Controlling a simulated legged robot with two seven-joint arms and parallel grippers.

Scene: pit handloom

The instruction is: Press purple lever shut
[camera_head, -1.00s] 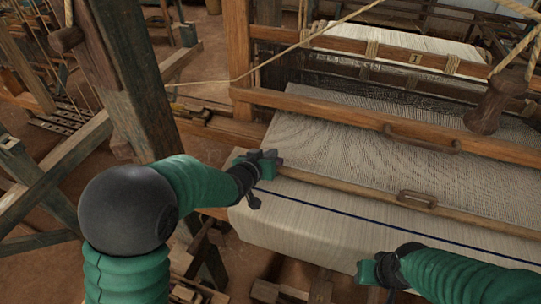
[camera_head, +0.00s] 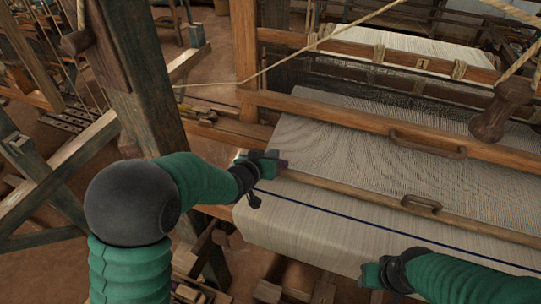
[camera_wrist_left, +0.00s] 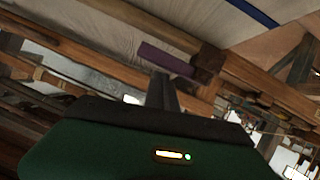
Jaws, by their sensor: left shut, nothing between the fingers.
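The purple lever (camera_wrist_left: 165,58) shows in the left wrist view as a short flat bar beside a dark wooden block (camera_wrist_left: 208,63) on the wooden beam. In the head view only a small purplish bit (camera_head: 283,164) shows at the tip of my left gripper (camera_head: 272,160), by the left end of the cloth beam. My left gripper (camera_wrist_left: 164,88) is shut and empty, its fingers just below the lever in the wrist picture. I cannot tell whether they touch. My right gripper (camera_head: 369,273) is over the cloth's front; its fingers are too small to read.
A wooden bar with a handle (camera_head: 428,143) crosses behind. A wooden knob (camera_head: 500,112) hangs at right.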

